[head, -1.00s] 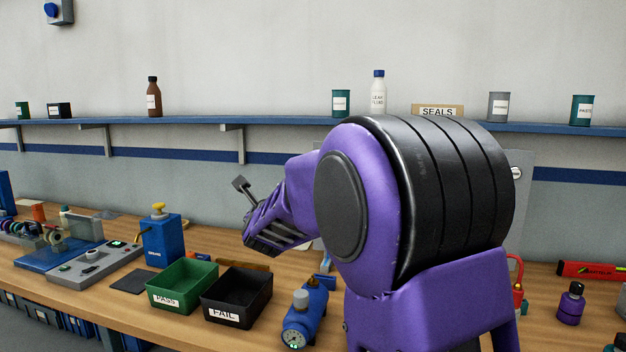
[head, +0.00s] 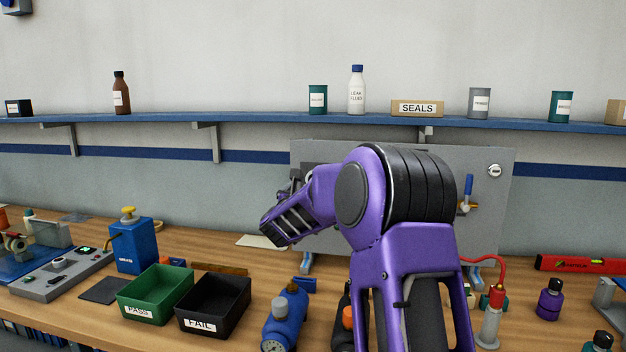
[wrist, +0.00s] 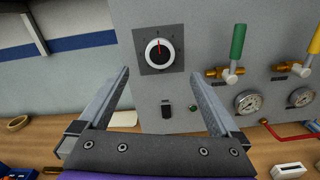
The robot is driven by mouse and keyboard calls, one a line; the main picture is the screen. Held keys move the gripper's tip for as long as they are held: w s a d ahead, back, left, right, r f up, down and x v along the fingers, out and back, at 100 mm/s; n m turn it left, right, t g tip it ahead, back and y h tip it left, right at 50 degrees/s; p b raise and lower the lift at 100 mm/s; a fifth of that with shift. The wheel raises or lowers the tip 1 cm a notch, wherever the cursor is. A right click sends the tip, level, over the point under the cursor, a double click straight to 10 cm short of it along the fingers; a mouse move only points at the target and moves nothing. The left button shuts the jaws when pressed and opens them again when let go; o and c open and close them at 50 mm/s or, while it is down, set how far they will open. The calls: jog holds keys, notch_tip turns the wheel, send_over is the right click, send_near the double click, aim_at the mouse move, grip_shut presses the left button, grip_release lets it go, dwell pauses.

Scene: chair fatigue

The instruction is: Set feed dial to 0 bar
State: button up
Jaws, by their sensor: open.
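In the wrist view a round dial (wrist: 160,53) with a white rim, black face and red pointer mark sits on a dark square plate on the grey panel (wrist: 185,18). The red mark points about straight up; the scale around it is too small to read. My gripper (wrist: 159,75) is open, its two fingers apart below and to either side of the dial, with nothing between them. In the head view the panel (head: 490,215) stands at the back of the bench. My purple arm covers part of it, and the dial cannot be made out there.
Green-handled (wrist: 236,48) and yellow-handled valves and two gauges (wrist: 248,101) are right of the dial. A black switch (wrist: 167,108) is below it. On the bench are a green PASS bin (head: 155,295), a black FAIL bin (head: 213,305) and a blue pump-like device (head: 284,320).

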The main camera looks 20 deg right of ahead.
jog(key=p+x, duration=0.2)
jog(key=x, duration=0.7)
jog(key=c, duration=1.4)
